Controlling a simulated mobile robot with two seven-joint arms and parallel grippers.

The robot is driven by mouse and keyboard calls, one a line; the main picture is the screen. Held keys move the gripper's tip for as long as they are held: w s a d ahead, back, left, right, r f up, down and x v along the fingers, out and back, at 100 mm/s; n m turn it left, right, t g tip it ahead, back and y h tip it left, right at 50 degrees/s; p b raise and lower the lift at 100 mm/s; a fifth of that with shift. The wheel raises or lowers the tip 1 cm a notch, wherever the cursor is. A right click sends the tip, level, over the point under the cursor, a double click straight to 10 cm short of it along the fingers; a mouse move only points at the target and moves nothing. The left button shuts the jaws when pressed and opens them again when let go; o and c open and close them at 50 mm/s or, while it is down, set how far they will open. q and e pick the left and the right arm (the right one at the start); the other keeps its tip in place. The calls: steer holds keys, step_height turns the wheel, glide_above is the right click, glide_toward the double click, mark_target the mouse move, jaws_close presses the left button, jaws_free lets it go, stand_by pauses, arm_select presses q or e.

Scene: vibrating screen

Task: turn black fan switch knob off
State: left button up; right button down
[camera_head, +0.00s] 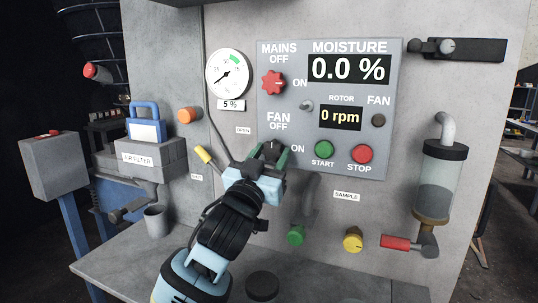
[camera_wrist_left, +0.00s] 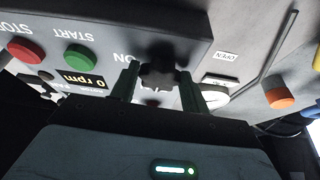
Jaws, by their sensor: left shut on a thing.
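The black fan switch knob (camera_head: 271,147) is on the grey control panel (camera_head: 384,70), between the FAN OFF and ON labels. It also shows in the left wrist view (camera_wrist_left: 158,70) as a dark, lobed knob. My left gripper (camera_head: 268,155) reaches up to it from below and is shut on it, with one green-tinted finger on each side; it also shows in the left wrist view (camera_wrist_left: 156,85). The gripper hides part of the knob in the head view, and I cannot clearly tell which way it points. My right gripper is not in view.
The red mains knob (camera_head: 273,82) is above the fan knob. The green start button (camera_head: 324,149) and red stop button (camera_head: 361,154) are to its right. The rotor display (camera_head: 341,117) reads 0 rpm. A yellow-tipped lever (camera_head: 204,155) is left of the gripper.

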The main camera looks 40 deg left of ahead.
arm_select(q)
steer(key=shift+r+n+y, duration=0.1)
steer(key=shift+n+y, duration=0.3)
steer(key=shift+n, duration=0.4)
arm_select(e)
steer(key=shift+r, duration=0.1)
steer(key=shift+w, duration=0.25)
arm_select(q)
steer(key=o, duration=1)
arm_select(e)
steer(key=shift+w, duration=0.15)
arm_select(q)
steer(key=shift+s+d, duration=0.1)
steer(key=shift+s+f, duration=0.25)
steer(key=b+v, duration=0.1)
steer(key=v, duration=0.6)
steer(key=shift+s+r, duration=0.1)
steer(key=shift+r, duration=0.05)
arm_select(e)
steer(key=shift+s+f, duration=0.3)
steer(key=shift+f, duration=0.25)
